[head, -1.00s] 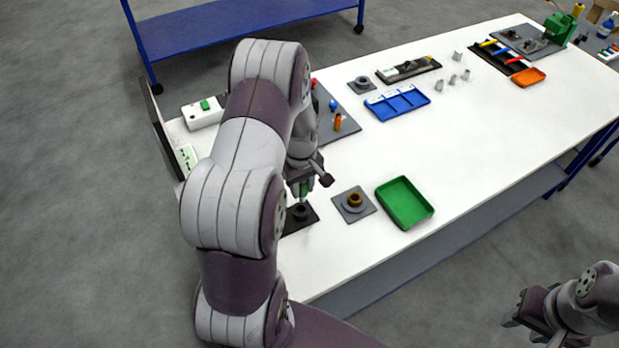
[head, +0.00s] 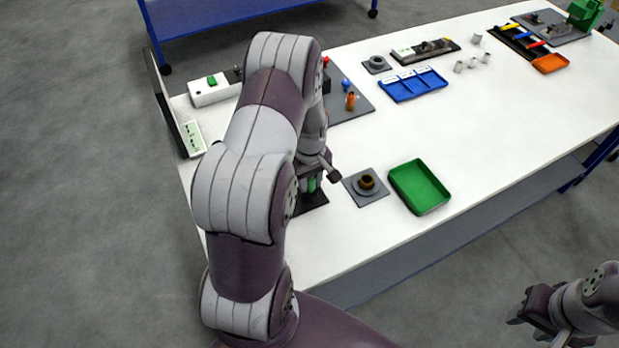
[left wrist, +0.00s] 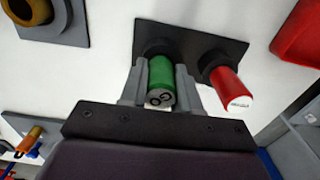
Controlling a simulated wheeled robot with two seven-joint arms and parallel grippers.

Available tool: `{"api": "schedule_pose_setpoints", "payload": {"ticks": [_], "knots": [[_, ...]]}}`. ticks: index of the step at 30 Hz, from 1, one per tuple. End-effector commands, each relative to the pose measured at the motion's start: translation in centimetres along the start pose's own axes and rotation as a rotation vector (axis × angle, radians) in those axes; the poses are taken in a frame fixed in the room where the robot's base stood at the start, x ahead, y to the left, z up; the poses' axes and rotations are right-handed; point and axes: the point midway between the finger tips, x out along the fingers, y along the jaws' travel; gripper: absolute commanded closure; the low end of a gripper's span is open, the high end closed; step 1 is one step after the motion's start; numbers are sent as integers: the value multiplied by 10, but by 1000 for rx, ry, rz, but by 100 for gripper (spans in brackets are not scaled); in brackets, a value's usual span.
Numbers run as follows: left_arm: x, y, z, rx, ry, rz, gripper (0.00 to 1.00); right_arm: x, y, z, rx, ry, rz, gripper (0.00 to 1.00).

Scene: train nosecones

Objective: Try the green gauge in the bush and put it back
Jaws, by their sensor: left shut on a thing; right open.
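The green gauge (left wrist: 161,80), marked "GO" on its end, is between the fingers of my left gripper (left wrist: 160,92), which is shut on it. Its far end meets a dark socket on the black stand (left wrist: 215,48); I cannot tell how deep it sits. The red gauge (left wrist: 229,88) stands in the other socket, close beside the right finger. The brown bush (head: 367,182) sits on a grey plate (head: 372,199), right of my left gripper (head: 312,185) in the head view. My right gripper (head: 524,312) is open and empty, off the table's front side.
A green tray (head: 437,205) lies right of the bush plate. A red tray-like part (left wrist: 300,35) is beyond the red gauge in the left wrist view. A blue divided tray (head: 413,95) and a grey board with coloured parts (head: 358,112) lie farther back. The table's middle right is clear.

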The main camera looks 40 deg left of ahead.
Motion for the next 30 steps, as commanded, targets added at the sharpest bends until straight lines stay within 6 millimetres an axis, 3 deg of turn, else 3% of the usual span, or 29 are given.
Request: {"api": "schedule_pose_setpoints", "payload": {"ticks": [9,10,12,13,23,26,30], "knots": [[3,0,0,0,0,0,100,2,0,0,0,0,0,57],[3,0,0,0,0,0,66,2,0,0,0,0,0,57],[3,0,0,0,0,0,43,2,0,0,0,0,0,57],[3,0,0,0,0,0,39,2,0,0,0,0,0,57],[-2,0,-1,0,2,1,39,3,0,0,0,0,0,57],[-20,1,-1,0,4,3,39,7,0,1,0,0,0,57],[-59,1,-1,0,6,5,39,13,0,2,0,0,0,57]]}}
